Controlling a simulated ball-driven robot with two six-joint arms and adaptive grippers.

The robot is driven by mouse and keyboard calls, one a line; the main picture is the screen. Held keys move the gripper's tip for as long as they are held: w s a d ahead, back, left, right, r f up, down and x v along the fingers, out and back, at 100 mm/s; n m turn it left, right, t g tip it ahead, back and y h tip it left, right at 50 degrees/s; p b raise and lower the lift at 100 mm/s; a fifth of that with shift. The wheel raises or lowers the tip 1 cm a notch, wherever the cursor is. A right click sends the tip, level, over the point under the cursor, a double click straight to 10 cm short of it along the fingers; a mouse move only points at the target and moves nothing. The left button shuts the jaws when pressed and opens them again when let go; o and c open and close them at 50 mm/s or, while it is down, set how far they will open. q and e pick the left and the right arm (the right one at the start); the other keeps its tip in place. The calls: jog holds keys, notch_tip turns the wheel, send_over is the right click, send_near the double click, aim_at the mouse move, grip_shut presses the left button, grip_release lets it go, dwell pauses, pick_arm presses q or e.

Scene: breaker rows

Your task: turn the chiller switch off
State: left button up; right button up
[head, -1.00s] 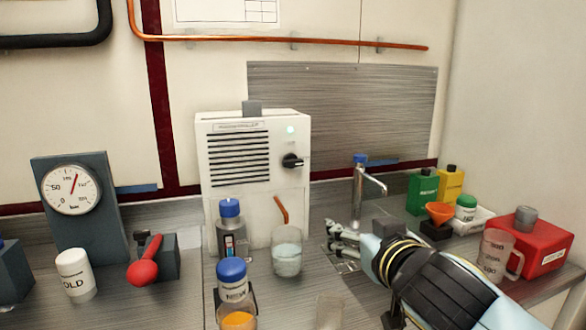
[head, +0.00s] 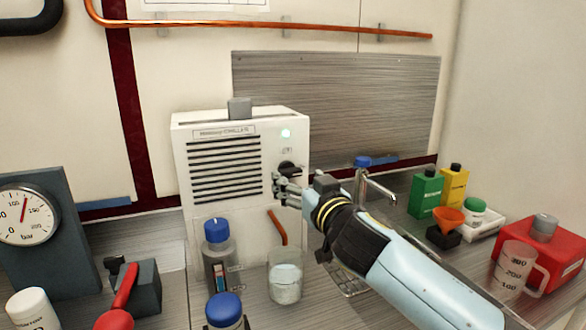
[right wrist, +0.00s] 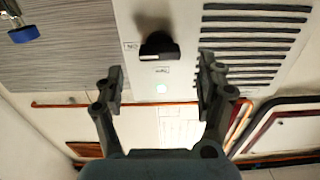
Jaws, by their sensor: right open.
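The white chiller (head: 235,225) stands against the back wall with a vent grille and a lit pale green lamp (head: 286,133). Its black rotary switch (head: 289,168) is on the front at the right, below the lamp. In the right wrist view the switch (right wrist: 158,46) sits ahead of the fingers, between their lines, and the lamp (right wrist: 161,88) glows. My right gripper (head: 276,188) is open and empty, just in front of the chiller and slightly below the switch; it also shows in the right wrist view (right wrist: 160,85). Contact with the switch is not visible. My left gripper is not in view.
A clear beaker (head: 286,277) and a blue-capped bottle (head: 218,255) stand before the chiller. A tap (head: 362,185) is behind my right arm.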

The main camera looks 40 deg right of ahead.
aim_at(292, 173)
jog(key=x, duration=0.3)
jog(key=shift+w, duration=0.2)
jog(key=shift+w+d, duration=0.1)
jog(key=shift+w, duration=0.1)
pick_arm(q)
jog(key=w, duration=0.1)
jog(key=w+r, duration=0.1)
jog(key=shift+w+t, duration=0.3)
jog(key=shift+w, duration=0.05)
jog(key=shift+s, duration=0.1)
pick_arm(e)
jog(key=c, duration=0.5)
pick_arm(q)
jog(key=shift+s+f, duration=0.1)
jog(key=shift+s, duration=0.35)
pick_arm(e)
jog(key=c, duration=0.7)
